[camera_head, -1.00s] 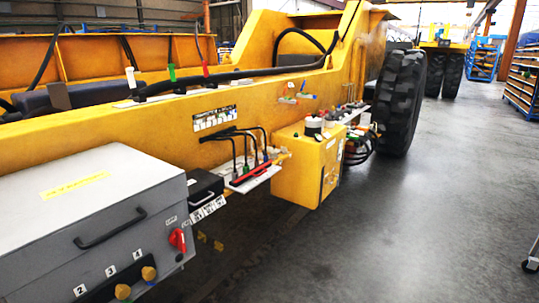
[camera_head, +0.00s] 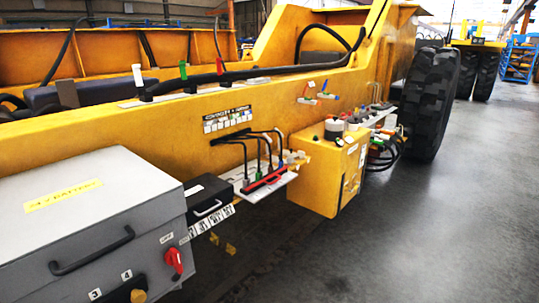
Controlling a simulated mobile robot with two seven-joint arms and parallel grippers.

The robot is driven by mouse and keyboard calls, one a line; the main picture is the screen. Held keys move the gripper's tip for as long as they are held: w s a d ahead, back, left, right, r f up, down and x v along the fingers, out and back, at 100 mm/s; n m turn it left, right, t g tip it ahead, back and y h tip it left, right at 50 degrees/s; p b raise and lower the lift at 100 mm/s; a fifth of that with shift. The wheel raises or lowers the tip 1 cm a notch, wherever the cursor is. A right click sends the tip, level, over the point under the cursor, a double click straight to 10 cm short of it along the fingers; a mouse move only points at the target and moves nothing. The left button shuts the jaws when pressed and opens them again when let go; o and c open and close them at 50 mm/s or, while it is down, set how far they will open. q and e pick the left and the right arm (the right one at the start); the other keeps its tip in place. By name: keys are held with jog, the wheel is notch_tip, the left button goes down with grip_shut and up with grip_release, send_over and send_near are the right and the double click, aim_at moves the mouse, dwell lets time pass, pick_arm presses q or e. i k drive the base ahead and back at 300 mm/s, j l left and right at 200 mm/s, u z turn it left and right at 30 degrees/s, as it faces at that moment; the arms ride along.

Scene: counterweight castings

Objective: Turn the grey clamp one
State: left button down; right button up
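A row of upright clamp levers stands along the black hose on top of the yellow frame (camera_head: 110,125). A white lever (camera_head: 137,75), a green lever (camera_head: 183,70) and a red lever (camera_head: 219,66) stand upright. A dull grey-brown tab (camera_head: 68,93) stands farther left by a dark bar and leans a little; I cannot tell whether it is the grey clamp. Neither of my grippers is in view.
A grey box (camera_head: 85,215) with a black handle and a red knob (camera_head: 174,262) fills the lower left. A small shelf with black hoses (camera_head: 265,183) and a yellow box (camera_head: 330,170) stick out from the frame. The floor (camera_head: 430,240) at right is clear.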

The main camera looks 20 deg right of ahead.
aim_at(290, 160)
jog(key=i+l+u, duration=0.1)
jog(key=l, duration=0.2)
jog(key=i+l, duration=0.2)
jog(key=l, duration=0.15)
jog(key=i+l+u, duration=0.15)
jog(key=l, duration=0.15)
jog(key=i+l, duration=0.15)
jog(key=l, duration=0.15)
jog(key=i+l+u, duration=0.15)
jog(key=l, duration=0.2)
